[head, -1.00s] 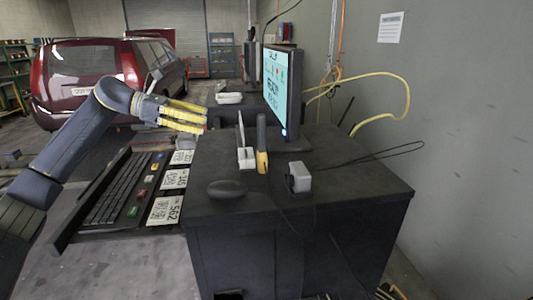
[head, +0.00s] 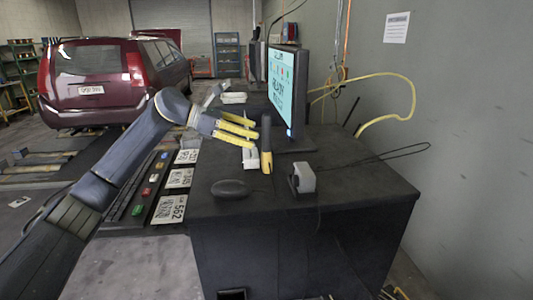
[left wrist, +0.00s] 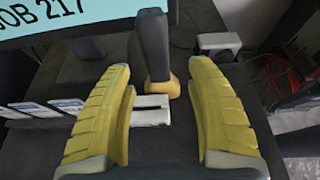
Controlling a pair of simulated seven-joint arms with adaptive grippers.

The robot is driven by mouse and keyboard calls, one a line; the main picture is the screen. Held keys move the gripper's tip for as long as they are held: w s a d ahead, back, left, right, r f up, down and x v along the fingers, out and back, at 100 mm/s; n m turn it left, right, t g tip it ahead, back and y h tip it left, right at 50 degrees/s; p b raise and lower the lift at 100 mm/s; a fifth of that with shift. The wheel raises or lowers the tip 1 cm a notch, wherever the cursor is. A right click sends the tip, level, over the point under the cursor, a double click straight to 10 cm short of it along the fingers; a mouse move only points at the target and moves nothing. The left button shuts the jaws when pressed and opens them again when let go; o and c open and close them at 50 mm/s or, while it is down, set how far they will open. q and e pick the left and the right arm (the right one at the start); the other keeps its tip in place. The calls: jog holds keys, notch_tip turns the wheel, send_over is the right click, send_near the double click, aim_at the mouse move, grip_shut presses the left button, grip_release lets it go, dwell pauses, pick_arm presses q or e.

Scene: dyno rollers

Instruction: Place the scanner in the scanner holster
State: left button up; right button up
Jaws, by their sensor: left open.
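The scanner (head: 266,145), with a dark upper part and a yellow lower end, stands upright on the dark cabinet beside the monitor. It also shows in the left wrist view (left wrist: 155,45), ahead of the gap between my fingers. My left gripper (head: 254,135) is open, its yellow fingers pointing right toward the scanner from its left. In the wrist view its fingertips (left wrist: 160,68) are apart with nothing held. A grey-white box-like piece (head: 303,178), possibly the holster, sits right of the scanner; it also shows in the wrist view (left wrist: 218,42). My right gripper is not visible.
A white piece (head: 250,157) sits close left of the scanner. The monitor (head: 286,95) rises behind. A black mouse (head: 230,188) lies near the cabinet's front. Number cards (head: 170,208) and a keyboard lie left. The cabinet top (head: 350,182) is clear at right.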

aim_at(267, 138)
pick_arm(q)
jog(key=shift+x, duration=2.75)
jog(key=shift+w+r, duration=0.1)
jog(key=shift+w, duration=0.05)
grip_shut()
